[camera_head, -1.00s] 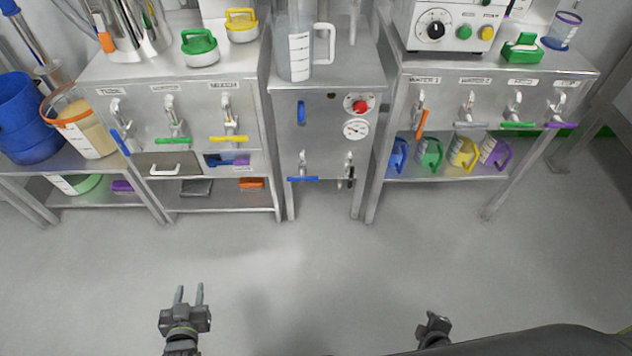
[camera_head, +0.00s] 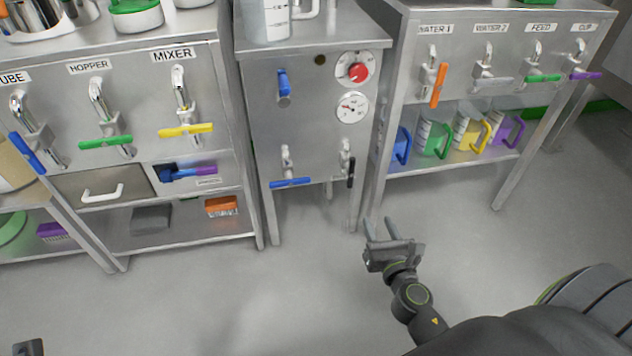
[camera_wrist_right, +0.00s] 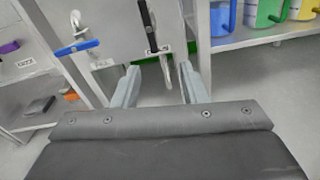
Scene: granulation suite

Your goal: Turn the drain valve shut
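Two steel taps hang low on the middle cabinet. The left one has a blue lever (camera_head: 290,183) lying level. The right one has a black lever (camera_head: 351,173) standing upright. In the right wrist view the blue lever (camera_wrist_right: 76,48) is at upper left and the black lever (camera_wrist_right: 148,24) at top centre. My right gripper (camera_head: 380,227) is open and empty, apart from the taps, below and right of the black lever. Only a bit of my left gripper (camera_head: 28,347) shows at bottom left.
The middle cabinet (camera_head: 310,105) also carries a red knob (camera_head: 357,72), a gauge (camera_head: 352,107) and a blue upper handle (camera_head: 284,85). Labelled taps line the cabinets on both sides. Coloured jugs (camera_head: 437,138) stand on the right shelf. The floor (camera_head: 290,290) in front is clear.

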